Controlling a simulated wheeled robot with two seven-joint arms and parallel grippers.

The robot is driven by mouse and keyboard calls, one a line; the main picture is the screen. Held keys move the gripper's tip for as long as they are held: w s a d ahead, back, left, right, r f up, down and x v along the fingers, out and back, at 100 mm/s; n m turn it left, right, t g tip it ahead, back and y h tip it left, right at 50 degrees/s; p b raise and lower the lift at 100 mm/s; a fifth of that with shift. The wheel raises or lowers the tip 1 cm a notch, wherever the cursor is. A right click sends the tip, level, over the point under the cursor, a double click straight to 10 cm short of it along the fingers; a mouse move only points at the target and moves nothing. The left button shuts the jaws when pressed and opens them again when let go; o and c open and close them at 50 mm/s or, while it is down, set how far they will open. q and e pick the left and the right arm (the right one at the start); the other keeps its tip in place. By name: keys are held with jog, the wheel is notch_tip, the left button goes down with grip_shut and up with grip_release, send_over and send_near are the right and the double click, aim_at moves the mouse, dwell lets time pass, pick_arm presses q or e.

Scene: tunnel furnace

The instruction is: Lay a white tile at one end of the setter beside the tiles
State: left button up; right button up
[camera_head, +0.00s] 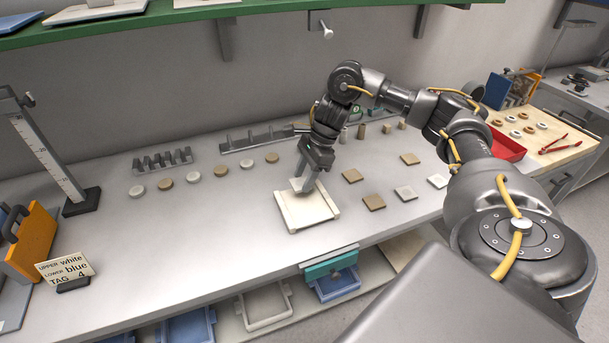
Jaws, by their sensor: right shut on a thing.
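A cream setter (308,214) lies on the bench with raised strips along two sides. My right gripper (303,184) is shut on a small whitish tile (300,187) at the far part of the setter; whether the tile touches the setter is unclear. The gripper hides part of the setter's far edge. No other tile can be made out on the setter. My left gripper is not in view.
A row of discs (193,177) and grey racks (162,160) stand at the back left. A tag card (65,269) and an orange-framed piece (30,240) are at left. A red tray (506,146) is at right. The bench front left of the setter is clear.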

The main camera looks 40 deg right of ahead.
jog(key=shift+f, duration=0.1)
jog(key=shift+f+b, duration=1.1)
jog(key=shift+f, duration=0.25)
jog(key=shift+f+b, duration=0.35)
jog(key=shift+f, duration=0.05)
jog(key=o, duration=1.1)
jog(key=shift+c, duration=0.2)
jog(key=p+v, duration=0.3)
jog(key=v, duration=0.8)
